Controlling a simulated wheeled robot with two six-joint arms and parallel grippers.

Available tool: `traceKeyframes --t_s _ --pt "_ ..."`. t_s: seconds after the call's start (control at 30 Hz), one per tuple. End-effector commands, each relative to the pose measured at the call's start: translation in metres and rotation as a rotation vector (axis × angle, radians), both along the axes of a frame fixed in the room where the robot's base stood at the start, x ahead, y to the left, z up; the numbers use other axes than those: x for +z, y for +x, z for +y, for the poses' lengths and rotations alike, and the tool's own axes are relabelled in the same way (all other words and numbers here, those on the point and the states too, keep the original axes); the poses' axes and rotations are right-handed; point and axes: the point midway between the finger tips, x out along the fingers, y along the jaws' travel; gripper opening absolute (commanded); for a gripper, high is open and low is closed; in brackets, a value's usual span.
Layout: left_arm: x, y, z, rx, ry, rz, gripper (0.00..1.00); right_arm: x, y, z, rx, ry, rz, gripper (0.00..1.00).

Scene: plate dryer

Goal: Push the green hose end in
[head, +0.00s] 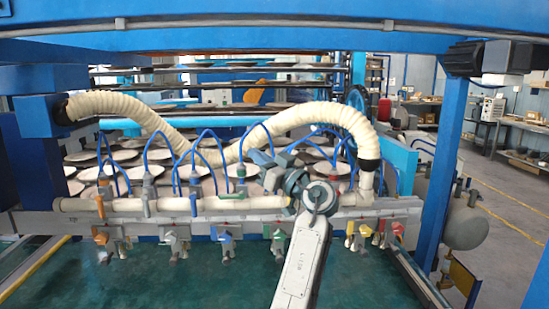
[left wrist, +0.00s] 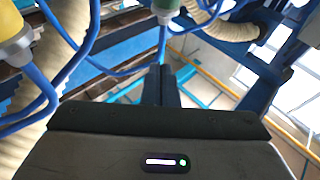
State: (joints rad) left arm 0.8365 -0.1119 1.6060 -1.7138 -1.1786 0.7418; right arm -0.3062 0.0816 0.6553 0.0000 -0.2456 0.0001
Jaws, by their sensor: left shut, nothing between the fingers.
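A green hose end (left wrist: 166,6) with a pale collar shows at the top middle of the left wrist view, partly cut off by the frame. A blue hose hangs from it toward my fingers. My left gripper (left wrist: 161,84) is shut and empty, its fingertips apart from the green part in the picture. The arm hides part of the manifold. I cannot tell for sure which upper fitting there is the green hose end. My right gripper is not in view.
Several looped blue hoses and a thick cream corrugated hose (head: 290,122) surround the gripper. A yellow fitting (left wrist: 12,35) is at the left wrist view's left edge. Coloured valves, one green (head: 278,242), hang below the manifold. Blue frame posts (head: 445,165) bound the right side.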

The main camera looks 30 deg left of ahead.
Motion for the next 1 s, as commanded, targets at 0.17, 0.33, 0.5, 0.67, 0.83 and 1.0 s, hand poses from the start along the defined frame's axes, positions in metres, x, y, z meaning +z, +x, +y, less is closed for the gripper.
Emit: traceKeyframes --t_s 0.17,0.33,0.5,0.67,0.83,1.0 --pt "-0.021 0.003 0.014 0.0 0.0 0.003 0.0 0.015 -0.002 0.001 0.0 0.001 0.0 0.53" --pt "-0.032 0.005 0.019 0.0 -0.001 0.0 0.0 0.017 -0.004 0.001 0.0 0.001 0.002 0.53" --pt "-0.035 0.005 0.02 0.0 -0.001 -0.001 0.0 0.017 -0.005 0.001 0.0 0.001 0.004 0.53" --pt "-0.035 0.005 0.02 0.0 -0.001 -0.001 0.0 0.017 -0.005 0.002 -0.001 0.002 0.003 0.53" --pt "-0.04 0.005 0.02 -0.001 -0.001 -0.002 0.0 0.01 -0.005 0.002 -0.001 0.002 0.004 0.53" --pt "-0.053 0.005 0.02 -0.001 -0.001 -0.002 0.0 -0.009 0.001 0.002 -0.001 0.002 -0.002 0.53"
